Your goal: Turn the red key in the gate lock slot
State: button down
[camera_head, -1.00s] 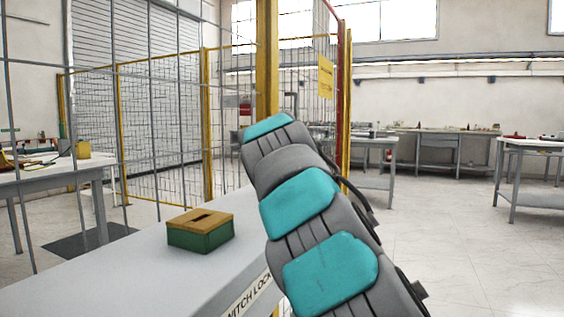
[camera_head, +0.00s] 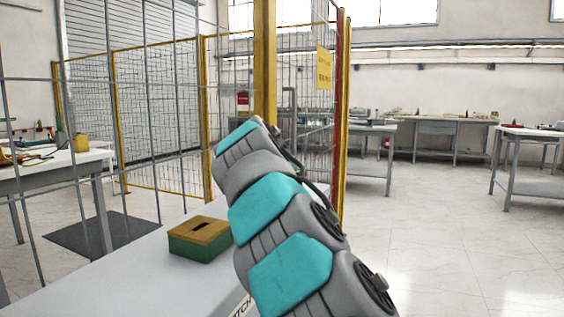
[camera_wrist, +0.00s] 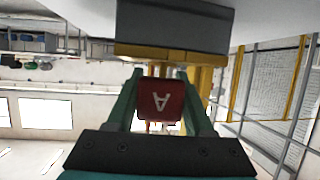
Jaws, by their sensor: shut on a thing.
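In the head view a green box with a brown slotted top (camera_head: 202,238) stands on the grey counter (camera_head: 125,275), left of my arm. My gripper and the key are hidden behind my arm there. The gate lock slot is not clearly identifiable.
A yellow post (camera_head: 264,60) and mesh fence (camera_head: 160,120) stand behind the counter. A yellow sign (camera_head: 324,68) hangs on the mesh beside a red post (camera_head: 338,120). Workbenches (camera_head: 455,123) line the back right, with open floor (camera_head: 440,240) before them.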

jog(key=shift+r, duration=0.1)
jog(key=shift+w+f+m+h, duration=0.1)
jog(key=shift+f+m+h, duration=0.2)
jog(key=shift+h, duration=0.1)
jog(key=shift+c, duration=1)
grip_release()
jog(key=shift+r, duration=0.1)
